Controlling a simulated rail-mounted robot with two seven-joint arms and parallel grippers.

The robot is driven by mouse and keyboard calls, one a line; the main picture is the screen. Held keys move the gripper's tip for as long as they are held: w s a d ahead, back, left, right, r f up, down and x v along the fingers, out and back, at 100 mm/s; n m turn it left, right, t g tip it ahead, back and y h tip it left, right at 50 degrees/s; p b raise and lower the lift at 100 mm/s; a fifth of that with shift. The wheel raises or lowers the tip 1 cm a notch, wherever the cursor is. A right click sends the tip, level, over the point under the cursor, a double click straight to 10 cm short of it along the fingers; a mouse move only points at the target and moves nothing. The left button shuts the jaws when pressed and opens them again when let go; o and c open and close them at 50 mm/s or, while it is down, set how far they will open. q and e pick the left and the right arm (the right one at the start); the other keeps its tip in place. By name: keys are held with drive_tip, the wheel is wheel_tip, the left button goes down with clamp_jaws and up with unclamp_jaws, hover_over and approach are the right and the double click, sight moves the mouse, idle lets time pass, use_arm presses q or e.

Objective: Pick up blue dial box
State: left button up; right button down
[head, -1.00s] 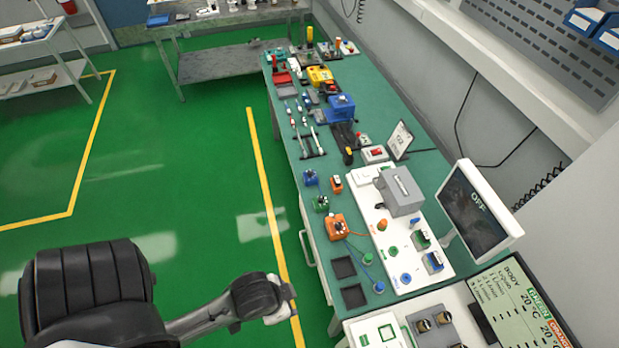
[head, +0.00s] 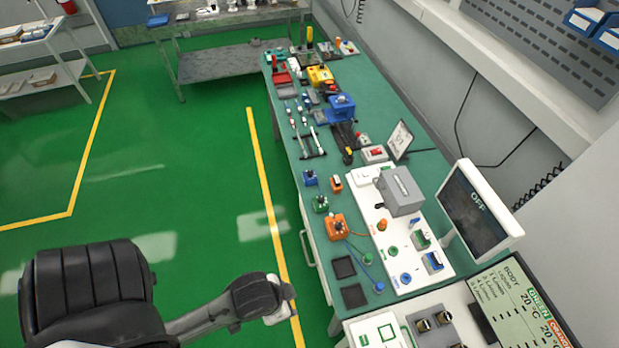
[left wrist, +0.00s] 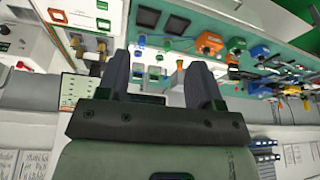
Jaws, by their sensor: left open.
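The small blue dial box (head: 310,178) with a dark knob sits upright on the green bench top near its left edge, behind a green dial box (head: 321,203) and an orange dial box (head: 336,227). The blue dial box also shows in the left wrist view (left wrist: 260,51), at the upper right. My left gripper (left wrist: 158,82) is open and empty, with its two dark fingers apart. In the head view my left arm reaches over the floor left of the bench, well away from the blue box; its fingers are not clear there. My right gripper is in neither view.
A white panel with a grey box (head: 400,190) and a tilted screen (head: 478,210) stand to the right of the dial boxes. A small orange-red block (head: 336,183) is close beside the blue box. A larger blue device (head: 341,107) stands farther back. Floor left of the bench is clear.

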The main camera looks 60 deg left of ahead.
use_arm(q)
drive_tip(key=shift+o, duration=0.2)
drive_tip(key=o, duration=0.6)
drive_tip(key=shift+f, duration=0.1)
